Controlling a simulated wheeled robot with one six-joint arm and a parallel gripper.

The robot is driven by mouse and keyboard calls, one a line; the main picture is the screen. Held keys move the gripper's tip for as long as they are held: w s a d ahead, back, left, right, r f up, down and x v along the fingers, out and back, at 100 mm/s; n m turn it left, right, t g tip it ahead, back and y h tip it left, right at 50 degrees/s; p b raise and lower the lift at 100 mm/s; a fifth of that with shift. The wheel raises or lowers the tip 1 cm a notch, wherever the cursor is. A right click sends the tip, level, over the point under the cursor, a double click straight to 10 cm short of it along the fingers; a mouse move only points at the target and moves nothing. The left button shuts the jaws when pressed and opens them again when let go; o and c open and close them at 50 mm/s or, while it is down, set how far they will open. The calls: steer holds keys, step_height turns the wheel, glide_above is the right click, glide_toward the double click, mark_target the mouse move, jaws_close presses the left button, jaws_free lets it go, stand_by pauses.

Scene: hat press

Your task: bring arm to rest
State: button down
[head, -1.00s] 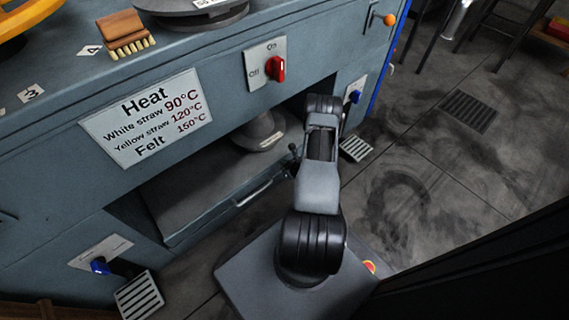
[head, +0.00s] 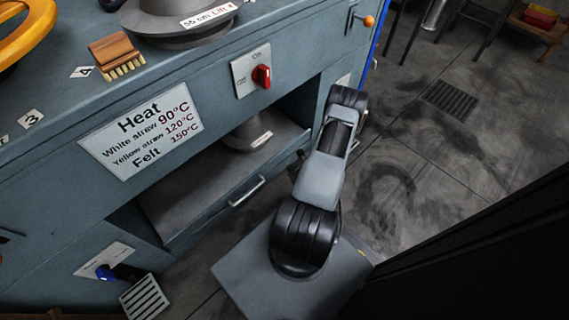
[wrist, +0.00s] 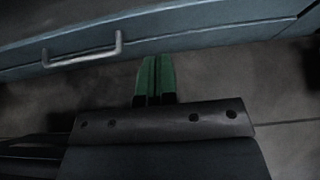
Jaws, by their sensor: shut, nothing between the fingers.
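My gripper shows in the wrist view as two green fingers (wrist: 155,78) pressed together with nothing between them. It is close to the front of the drawer (wrist: 200,38), which has a metal handle (wrist: 84,50), and bare floor lies around the fingertips. In the head view my arm stands folded above my base, in front of the blue-grey press cabinet. The gripper itself is hidden there behind the arm links.
The open shelf (head: 190,190) under the cabinet holds a grey hat form (head: 248,134). A red switch (head: 262,76) sits on the cabinet front. A pedal (head: 144,298) is at lower left. A brush (head: 117,54) lies on top.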

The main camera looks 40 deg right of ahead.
steer(key=shift+v, duration=1.05)
